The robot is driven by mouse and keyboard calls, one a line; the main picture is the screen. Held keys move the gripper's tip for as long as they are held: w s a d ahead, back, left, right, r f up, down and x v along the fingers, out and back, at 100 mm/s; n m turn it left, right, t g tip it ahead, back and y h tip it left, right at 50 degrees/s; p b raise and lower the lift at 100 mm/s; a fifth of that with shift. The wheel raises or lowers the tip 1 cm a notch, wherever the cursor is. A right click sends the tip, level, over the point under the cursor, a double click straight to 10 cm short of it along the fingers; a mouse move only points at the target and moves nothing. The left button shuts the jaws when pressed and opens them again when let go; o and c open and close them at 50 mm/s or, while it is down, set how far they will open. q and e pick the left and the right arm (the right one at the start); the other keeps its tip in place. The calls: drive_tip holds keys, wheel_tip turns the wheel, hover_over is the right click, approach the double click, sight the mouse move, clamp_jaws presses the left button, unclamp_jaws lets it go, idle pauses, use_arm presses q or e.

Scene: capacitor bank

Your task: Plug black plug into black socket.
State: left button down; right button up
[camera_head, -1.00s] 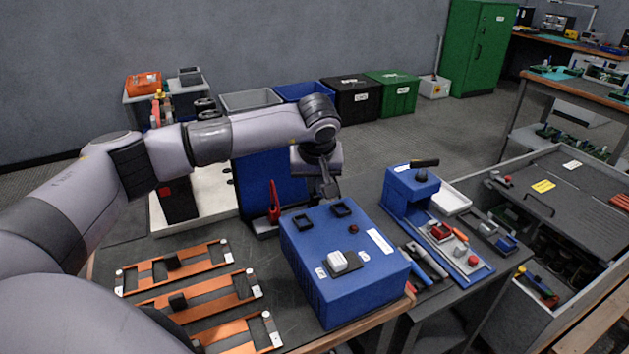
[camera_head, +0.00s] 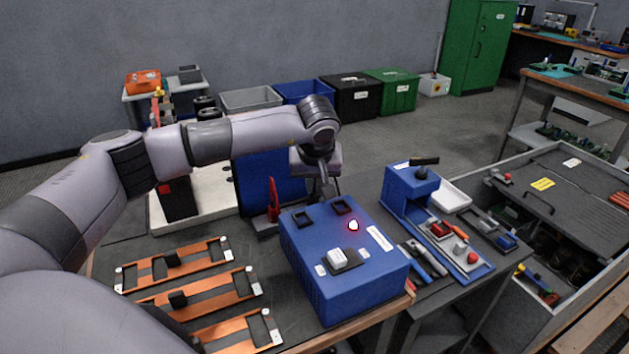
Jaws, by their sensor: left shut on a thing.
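A blue box (camera_head: 345,285) stands on the dark table, with two black square sockets on its top, the left one (camera_head: 303,219) and the right one (camera_head: 342,206). My left gripper (camera_head: 325,192) points down at the box's far edge, beside the right socket. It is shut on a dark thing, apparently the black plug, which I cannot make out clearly. Whether the plug sits in a socket cannot be told. My right gripper is not in view.
Several orange frames (camera_head: 205,292) with black blocks lie on the table to the left. A red clamp-like tool (camera_head: 273,200) stands behind the box. To the right are a blue stand (camera_head: 411,188) and a tray of tools (camera_head: 455,250). A grey cabinet (camera_head: 560,200) stands farther right.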

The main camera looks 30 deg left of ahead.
use_arm(q)
drive_tip(key=c, duration=1.2)
unclamp_jaws()
drive_tip(key=shift+p+v, duration=0.35)
drive_tip(key=shift+v, duration=3.2)
drive_tip(key=shift+r, duration=0.1)
